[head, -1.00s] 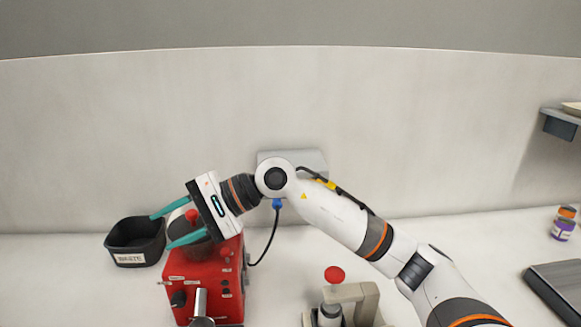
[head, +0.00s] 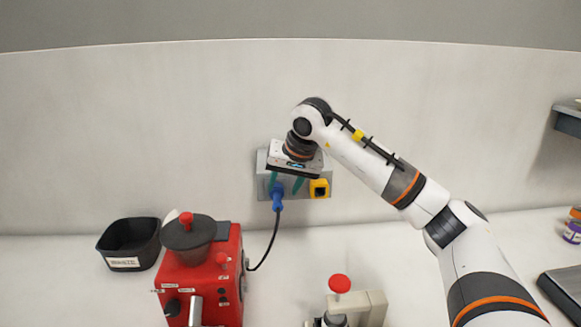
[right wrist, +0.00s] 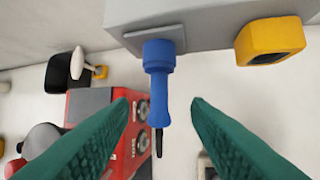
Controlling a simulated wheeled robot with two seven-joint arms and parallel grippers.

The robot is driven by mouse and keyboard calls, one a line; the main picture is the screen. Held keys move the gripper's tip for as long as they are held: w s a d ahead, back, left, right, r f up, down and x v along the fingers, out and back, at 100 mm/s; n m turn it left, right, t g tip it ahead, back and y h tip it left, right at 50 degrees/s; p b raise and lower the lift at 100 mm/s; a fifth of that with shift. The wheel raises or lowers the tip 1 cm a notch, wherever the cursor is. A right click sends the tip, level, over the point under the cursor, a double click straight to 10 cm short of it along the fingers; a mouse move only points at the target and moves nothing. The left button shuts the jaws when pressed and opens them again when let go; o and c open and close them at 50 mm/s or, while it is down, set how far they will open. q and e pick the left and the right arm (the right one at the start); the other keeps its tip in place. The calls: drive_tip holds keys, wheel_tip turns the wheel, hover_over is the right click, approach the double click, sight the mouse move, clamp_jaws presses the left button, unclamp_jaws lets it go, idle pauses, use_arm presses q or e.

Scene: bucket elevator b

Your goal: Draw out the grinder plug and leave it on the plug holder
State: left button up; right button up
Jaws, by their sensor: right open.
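The blue grinder plug (head: 277,199) sits at the underside of a grey wall box (head: 262,170), its black cord running down to the red grinder (head: 212,285). In the right wrist view the plug (right wrist: 158,85) hangs upright from the box (right wrist: 210,25). A yellow holder with a dark opening (head: 319,188) is on the box to the right of the plug, and also shows in the wrist view (right wrist: 270,40). My right gripper (head: 286,184) is open at the box. In the wrist view its teal fingers (right wrist: 160,105) lie either side of the plug, with gaps on both sides. My left gripper is out of view.
A black waste bin (head: 130,243) stands left of the grinder. A beige device with a red knob (head: 368,305) stands at front centre. A shelf (head: 567,118) and a dark flat item (head: 565,290) are at right. The counter between grinder and beige device is mostly clear.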

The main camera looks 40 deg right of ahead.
sight(278, 198)
drive_tip(key=shift+p+x, duration=0.35)
drive_tip(key=shift+x, duration=2.25)
clamp_jaws()
